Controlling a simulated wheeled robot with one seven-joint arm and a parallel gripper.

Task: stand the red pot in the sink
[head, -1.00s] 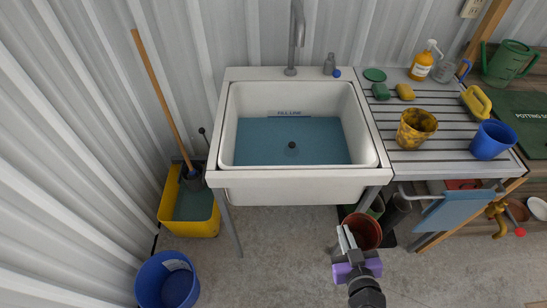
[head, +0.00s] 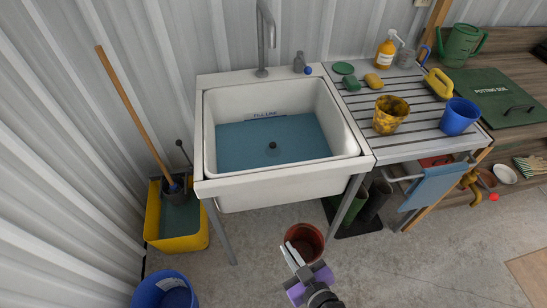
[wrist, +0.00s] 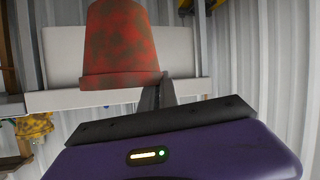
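The red pot (head: 305,242) is in front of the sink, below its front edge in the head view, with its open top facing up. My gripper (head: 293,254) is shut on the near left part of its rim and wall. The pot also shows large in the wrist view (wrist: 120,45), red with dark greenish patches; that view looks upside down. Only part of the fingers (wrist: 158,95) shows there. The white sink (head: 350,167) holds blue-green water, with a dark round plug or knob in the middle and a "FILL LINE" mark on the back wall.
A tap (head: 266,35) rises behind the sink. Right of it, a slatted drainer (head: 425,132) bears a yellow-patterned pot (head: 389,115), a blue cup (head: 458,116) and a soap bottle (head: 386,53). A yellow mop bucket (head: 157,218) and blue bucket (head: 165,290) stand left. Sink legs flank the space below.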

